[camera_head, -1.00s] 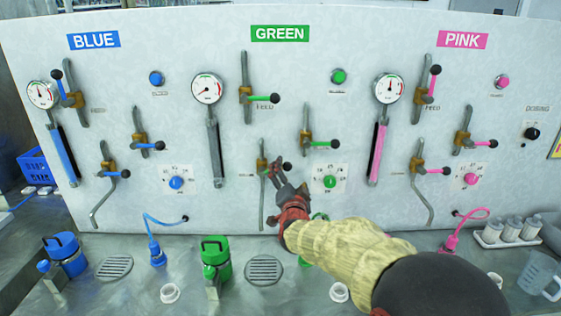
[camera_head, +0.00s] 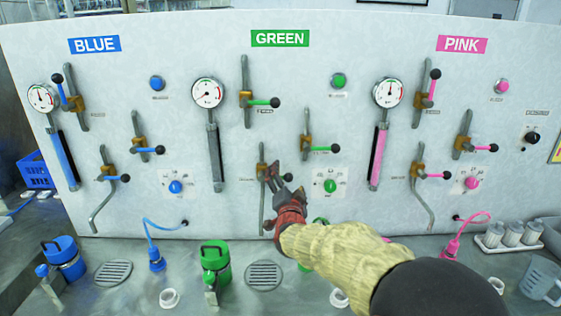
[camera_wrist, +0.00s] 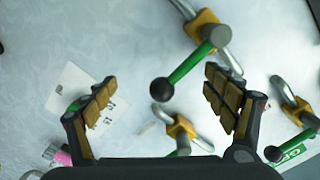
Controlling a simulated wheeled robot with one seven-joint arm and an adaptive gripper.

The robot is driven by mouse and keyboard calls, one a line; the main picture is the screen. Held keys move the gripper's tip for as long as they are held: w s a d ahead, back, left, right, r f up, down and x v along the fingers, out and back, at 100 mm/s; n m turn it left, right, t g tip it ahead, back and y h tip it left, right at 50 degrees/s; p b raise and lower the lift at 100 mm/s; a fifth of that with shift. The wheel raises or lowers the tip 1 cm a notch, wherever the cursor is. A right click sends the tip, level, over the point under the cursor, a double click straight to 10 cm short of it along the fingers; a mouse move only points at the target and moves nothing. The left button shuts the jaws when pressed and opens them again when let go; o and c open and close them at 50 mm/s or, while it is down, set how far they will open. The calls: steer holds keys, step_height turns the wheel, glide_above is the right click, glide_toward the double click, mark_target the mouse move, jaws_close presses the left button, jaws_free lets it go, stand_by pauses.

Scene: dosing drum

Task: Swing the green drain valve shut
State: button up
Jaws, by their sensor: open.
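The green drain valve (camera_head: 262,168) is the lower left valve of the green section, with a grey pipe running down from it. My gripper (camera_head: 274,176) is in front of its lever and hides most of it in the head view. In the wrist view the green drain lever (camera_wrist: 186,64) sticks out sideways from its grey hub and ends in a black knob (camera_wrist: 162,90). My gripper (camera_wrist: 160,98) is open there, one finger on each side of the lever and knob. I see no clear contact.
The green feed valve (camera_head: 246,98) is above, and another green-levered valve (camera_head: 306,143) is close on the right. A dial plate (camera_head: 330,183) is right of my gripper. A green canister (camera_head: 215,262) and a drain grate (camera_head: 264,275) are on the bench below.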

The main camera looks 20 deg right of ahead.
steer(key=v, duration=0.9)
steer(key=shift+b, duration=0.35)
steer(key=shift+r, duration=0.1)
steer(key=s+a+f+n+g+y, duration=0.1)
steer(key=s+a+n+g+y, duration=0.6)
steer(key=s, duration=0.6)
steer(key=s+f+n+g, duration=0.2)
steer(key=s+f, duration=0.1)
steer(key=s, duration=0.8)
steer(key=s+f+n+g+h, duration=0.1)
steer(key=s+f+n+g, duration=0.1)
steer(key=s, duration=0.9)
steer(key=shift+s+f+n+g, duration=0.15)
steer(key=shift+f+n+g, duration=0.15)
steer(key=shift+f+n, duration=0.45)
